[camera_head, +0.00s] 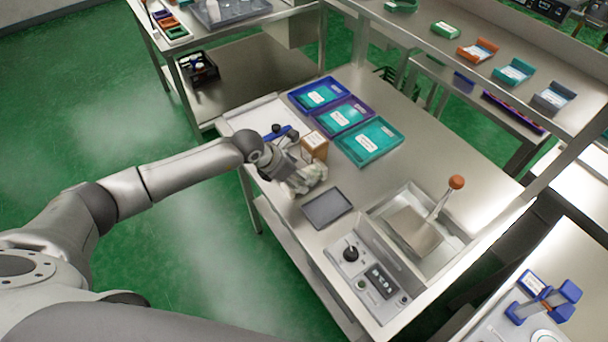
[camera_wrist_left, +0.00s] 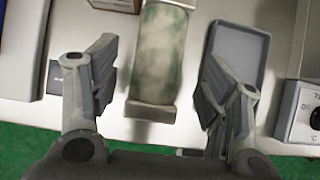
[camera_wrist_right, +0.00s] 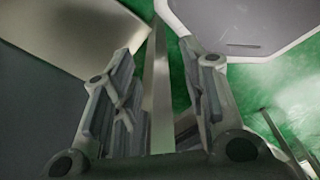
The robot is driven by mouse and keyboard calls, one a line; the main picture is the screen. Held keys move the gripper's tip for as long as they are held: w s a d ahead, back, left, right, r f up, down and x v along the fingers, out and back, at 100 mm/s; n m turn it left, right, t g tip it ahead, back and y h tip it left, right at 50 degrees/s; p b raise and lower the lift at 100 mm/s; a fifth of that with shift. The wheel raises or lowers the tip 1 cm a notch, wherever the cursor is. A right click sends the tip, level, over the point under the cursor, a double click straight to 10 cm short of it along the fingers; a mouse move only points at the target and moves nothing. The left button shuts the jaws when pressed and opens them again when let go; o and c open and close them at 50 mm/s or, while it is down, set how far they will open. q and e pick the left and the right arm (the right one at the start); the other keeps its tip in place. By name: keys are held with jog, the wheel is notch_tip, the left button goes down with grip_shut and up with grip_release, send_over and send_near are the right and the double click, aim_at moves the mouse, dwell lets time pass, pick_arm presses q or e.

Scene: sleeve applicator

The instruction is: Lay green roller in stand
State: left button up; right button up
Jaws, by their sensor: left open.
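A pale, mottled green-and-white piece with beige ends (camera_head: 307,181) lies near the front edge of the metal table; I cannot tell whether it is the roller, its stand or both. In the left wrist view this piece (camera_wrist_left: 158,55) lies between the spread fingers of my left gripper (camera_wrist_left: 158,95), with gaps on both sides. My left gripper (camera_head: 283,170) is open at it and partly covers it in the head view. My right gripper (camera_wrist_right: 152,95) is open and empty. A blue stand-like fixture (camera_head: 545,298) is on the bench at the lower right.
A grey tray (camera_head: 328,208) lies right beside the green piece. A brown box (camera_head: 314,146), a blue-and-black item (camera_head: 280,133) and teal-filled trays (camera_head: 369,142) stand behind. A control panel (camera_head: 366,275) and a basin with an orange-knobbed lever (camera_head: 456,182) are to the right.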

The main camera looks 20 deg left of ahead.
pick_arm(q)
jog(key=shift+p+x, duration=0.35)
jog(key=shift+x, duration=1.25)
jog(key=shift+w, duration=0.1)
jog(key=c, duration=1.4)
jog(key=shift+r, duration=0.15)
jog(key=shift+c, duration=0.5)
